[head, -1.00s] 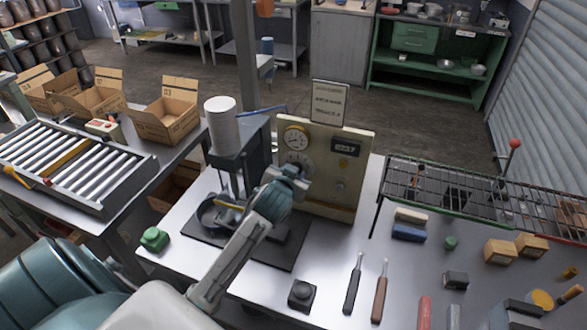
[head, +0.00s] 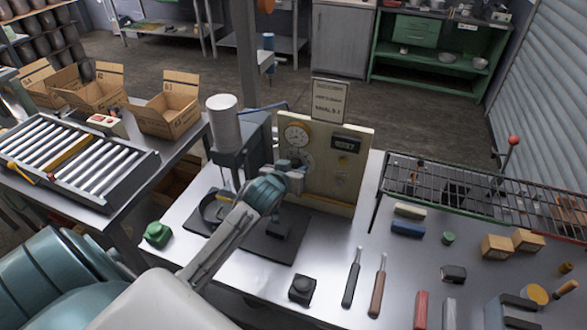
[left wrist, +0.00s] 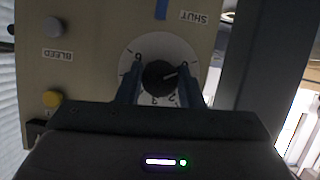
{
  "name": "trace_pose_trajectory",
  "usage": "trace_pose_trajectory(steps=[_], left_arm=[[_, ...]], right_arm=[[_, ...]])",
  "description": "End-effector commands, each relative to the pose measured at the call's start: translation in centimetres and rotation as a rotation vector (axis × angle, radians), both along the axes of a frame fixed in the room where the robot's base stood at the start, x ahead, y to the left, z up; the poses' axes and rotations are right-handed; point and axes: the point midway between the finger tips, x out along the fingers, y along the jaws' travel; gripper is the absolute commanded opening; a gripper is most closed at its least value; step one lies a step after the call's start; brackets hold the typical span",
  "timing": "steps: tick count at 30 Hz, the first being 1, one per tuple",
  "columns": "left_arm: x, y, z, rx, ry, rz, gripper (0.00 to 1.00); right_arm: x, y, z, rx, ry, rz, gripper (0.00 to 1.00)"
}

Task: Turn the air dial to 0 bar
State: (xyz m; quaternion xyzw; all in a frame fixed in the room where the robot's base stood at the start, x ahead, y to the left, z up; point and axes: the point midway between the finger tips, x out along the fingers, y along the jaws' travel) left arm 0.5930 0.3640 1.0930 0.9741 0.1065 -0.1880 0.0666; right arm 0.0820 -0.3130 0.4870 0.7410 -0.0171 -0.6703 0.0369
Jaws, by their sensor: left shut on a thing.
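The air dial (left wrist: 138,57) is a round white plate with dark numbers on the cream panel. In the left wrist view it appears roughly upside down. Its black knob (left wrist: 158,75) carries a pale pointer mark directed to the right of that picture. My left gripper (left wrist: 158,88) is shut on the knob, with one finger on each side. In the head view the left gripper (head: 297,174) reaches the panel (head: 345,190) and hides part of the dial (head: 306,158). The number at the pointer is not clear. My right gripper is not in view.
A pressure gauge (head: 297,136) sits above the dial and a dark display (head: 345,144) to its right. The wrist view shows a yellow button (left wrist: 51,98) and a grey bleed knob (left wrist: 53,27). A white cylinder (head: 222,113) stands left of the panel.

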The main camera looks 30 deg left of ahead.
Motion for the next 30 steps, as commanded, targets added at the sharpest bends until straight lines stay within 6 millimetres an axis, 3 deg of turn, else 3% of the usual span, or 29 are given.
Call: trace_pose_trajectory(steps=[3, 4, 7, 19, 30], left_arm=[[0.0, 0.0, -0.2, -0.003, 0.004, 0.000, 0.11], [-0.1, 0.0, -0.2, -0.003, 0.004, 0.000, 0.36], [0.0, 0.0, -0.2, -0.003, 0.004, 0.000, 0.55], [-0.6, -0.1, 0.1, 0.001, 0.001, 0.000, 0.55], [-6.6, -1.3, 2.4, 0.002, 0.000, -0.002, 0.55]], right_arm=[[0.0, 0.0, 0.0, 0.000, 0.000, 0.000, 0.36], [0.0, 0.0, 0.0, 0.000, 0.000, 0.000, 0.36], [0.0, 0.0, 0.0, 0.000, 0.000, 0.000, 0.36], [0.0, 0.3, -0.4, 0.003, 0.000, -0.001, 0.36], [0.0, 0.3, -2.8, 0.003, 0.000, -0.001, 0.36]])
